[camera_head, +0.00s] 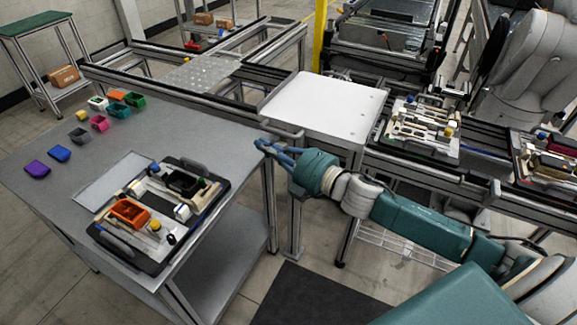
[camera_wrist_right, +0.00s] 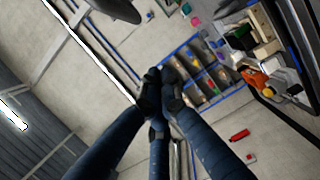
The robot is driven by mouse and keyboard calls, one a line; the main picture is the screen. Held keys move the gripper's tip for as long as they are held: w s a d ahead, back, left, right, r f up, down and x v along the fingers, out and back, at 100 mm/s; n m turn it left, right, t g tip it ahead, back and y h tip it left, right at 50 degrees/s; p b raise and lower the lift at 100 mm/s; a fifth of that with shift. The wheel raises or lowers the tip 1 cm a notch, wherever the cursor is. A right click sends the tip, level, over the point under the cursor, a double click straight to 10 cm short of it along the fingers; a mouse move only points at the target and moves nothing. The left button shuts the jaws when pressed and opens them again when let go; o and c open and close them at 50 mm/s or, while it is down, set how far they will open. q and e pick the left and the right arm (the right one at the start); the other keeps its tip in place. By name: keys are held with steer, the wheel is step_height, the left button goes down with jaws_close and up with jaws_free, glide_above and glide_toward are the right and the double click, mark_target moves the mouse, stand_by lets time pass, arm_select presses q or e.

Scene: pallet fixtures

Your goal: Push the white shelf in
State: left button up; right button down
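The white shelf (camera_head: 325,105) is a flat white panel on the metal rail frame, in the middle of the head view. A grey handle bar (camera_head: 281,131) shows at its near left corner. My right gripper (camera_head: 261,144) has dark blue fingers and is just in front of and below that corner; whether it touches the handle is unclear. In the right wrist view the fingertips (camera_wrist_right: 163,88) meet with nothing visible between them. The shelf cannot be made out clearly in the wrist view. My left gripper is not in view.
A grey table (camera_head: 120,140) at left holds a pallet fixture (camera_head: 128,213) and several small coloured bins. More fixtures (camera_head: 420,127) sit on the rail at right. A perforated metal plate (camera_head: 201,76) lies on the frame behind. A yellow post (camera_head: 320,35) stands behind the shelf.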

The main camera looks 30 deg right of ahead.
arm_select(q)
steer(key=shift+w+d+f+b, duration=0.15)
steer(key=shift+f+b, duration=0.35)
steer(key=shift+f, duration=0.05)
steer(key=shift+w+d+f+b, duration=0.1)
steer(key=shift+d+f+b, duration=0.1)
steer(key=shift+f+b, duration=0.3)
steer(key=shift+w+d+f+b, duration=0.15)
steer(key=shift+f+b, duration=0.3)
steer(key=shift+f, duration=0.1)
arm_select(e)
steer(key=d+v, duration=0.1)
steer(key=v, duration=0.7)
steer(key=shift+d+f, duration=0.2)
steer(key=shift+f, duration=0.2)
